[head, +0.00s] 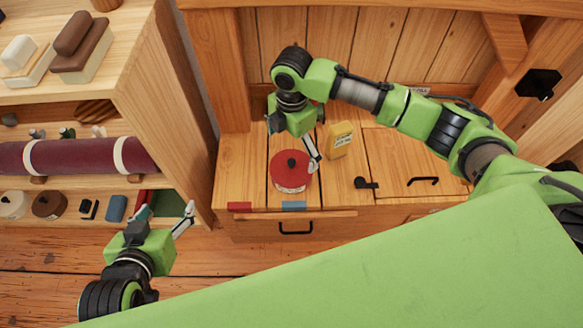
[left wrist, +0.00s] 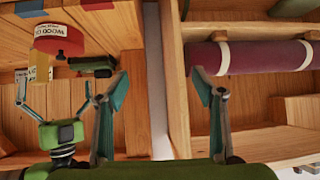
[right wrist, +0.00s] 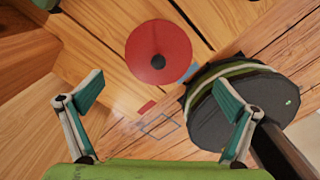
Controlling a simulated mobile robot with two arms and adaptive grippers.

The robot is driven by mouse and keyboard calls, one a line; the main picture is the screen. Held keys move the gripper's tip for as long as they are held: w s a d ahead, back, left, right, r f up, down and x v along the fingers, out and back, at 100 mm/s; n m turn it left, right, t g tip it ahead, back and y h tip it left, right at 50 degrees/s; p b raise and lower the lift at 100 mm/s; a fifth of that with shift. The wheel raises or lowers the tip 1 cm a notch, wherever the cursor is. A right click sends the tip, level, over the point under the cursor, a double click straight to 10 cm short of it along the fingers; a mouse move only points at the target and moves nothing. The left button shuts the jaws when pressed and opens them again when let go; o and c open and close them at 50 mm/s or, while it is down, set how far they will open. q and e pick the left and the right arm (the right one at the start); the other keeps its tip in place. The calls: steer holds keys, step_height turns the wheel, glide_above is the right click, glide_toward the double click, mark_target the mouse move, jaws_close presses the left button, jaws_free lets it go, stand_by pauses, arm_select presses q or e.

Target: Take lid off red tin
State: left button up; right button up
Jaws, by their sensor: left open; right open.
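The red tin (head: 290,177) stands upright on the wooden bench, with a round red lid and a black knob on top. The right wrist view shows the lid (right wrist: 145,42) from above, with its knob (right wrist: 158,61) ahead of the fingers. My right gripper (head: 294,145) is open and empty, just behind and above the lid. My left gripper (head: 166,213) is open and empty, left of the bench by the shelf. The left wrist view shows the tin (left wrist: 62,46) at upper left, with part of its white label.
A yellow box (head: 340,138) stands behind and right of the tin. A black fitting (head: 365,183) and a handle (head: 423,181) are on the bench's right part. Red (head: 239,206) and blue (head: 293,205) pieces lie at its front edge. A loaded shelf (head: 150,90) stands left.

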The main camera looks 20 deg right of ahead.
mark_target(292, 161)
step_height(292, 161, down, 2)
steer(key=shift+f+b, duration=0.1)
steer(key=shift+b, duration=0.2)
step_height(292, 161, down, 4)
steer(key=shift+w+f+b, duration=0.15)
steer(key=shift+f+b, duration=0.1)
steer(key=shift+b, duration=0.9)
steer(key=shift+f, duration=0.1)
arm_select(q)
steer(key=w+d+r+t+h, duration=0.1)
steer(key=w+r+t, duration=0.2)
steer(key=r, duration=0.4)
steer(key=w+d+r+t+h, duration=0.1)
steer(key=w+d+r+t, duration=0.1)
steer(key=r+t, duration=0.3)
step_height(292, 161, up, 3)
steer(key=shift+w+d+r+h, duration=0.1)
steer(key=shift+w+d+h, duration=0.2)
steer(key=shift+w+h, duration=0.15)
arm_select(e)
jaws_close()
